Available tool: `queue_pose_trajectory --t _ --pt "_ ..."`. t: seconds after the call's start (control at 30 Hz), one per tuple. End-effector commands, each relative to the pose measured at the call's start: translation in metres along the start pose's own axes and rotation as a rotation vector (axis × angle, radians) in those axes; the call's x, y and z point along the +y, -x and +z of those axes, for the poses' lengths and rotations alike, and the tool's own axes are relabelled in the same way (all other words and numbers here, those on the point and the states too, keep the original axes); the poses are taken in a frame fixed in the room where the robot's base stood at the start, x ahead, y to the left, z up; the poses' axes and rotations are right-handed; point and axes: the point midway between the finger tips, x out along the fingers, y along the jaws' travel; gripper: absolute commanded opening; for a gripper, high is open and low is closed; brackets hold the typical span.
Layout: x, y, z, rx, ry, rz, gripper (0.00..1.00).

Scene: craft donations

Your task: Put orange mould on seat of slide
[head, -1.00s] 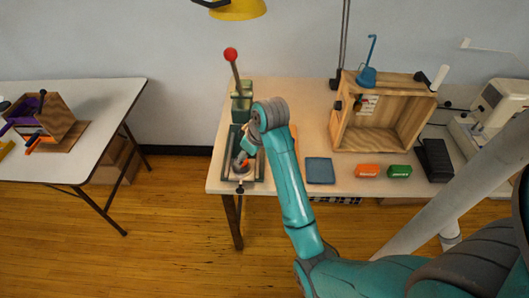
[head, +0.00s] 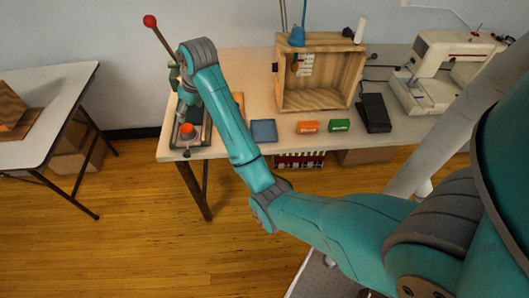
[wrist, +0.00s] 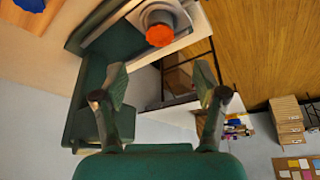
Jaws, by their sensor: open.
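The orange mould (head: 187,131) sits on the round grey seat of the slide, at the front of the green press (head: 184,148) on the table's left end. In the wrist view the mould (wrist: 159,35) stands on the grey round seat (wrist: 160,15), which is partly cut off by the top edge. My gripper (wrist: 161,83) is open, with nothing between its fingers. The mould lies beyond the fingertips, apart from them. In the head view my arm hides part of the press, and the fingers are hard to make out.
The press lever with its red knob (head: 150,21) leans up left beside my arm. Another table (head: 62,100) is at left.

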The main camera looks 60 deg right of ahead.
Motion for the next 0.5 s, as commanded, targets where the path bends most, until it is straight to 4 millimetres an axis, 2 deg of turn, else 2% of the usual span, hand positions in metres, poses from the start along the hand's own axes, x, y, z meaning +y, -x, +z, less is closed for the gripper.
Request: queue_pose_trajectory --t 0.13,0.23,0.37,0.5 --pt "-0.002 -0.004 0.003 0.002 -0.001 0.000 0.71" --pt "-0.009 -0.018 0.012 0.015 -0.005 0.003 0.71" --pt "-0.028 -0.053 0.037 0.056 -0.017 0.013 0.71" --pt "-0.053 -0.090 0.073 0.119 -0.033 0.032 0.71"
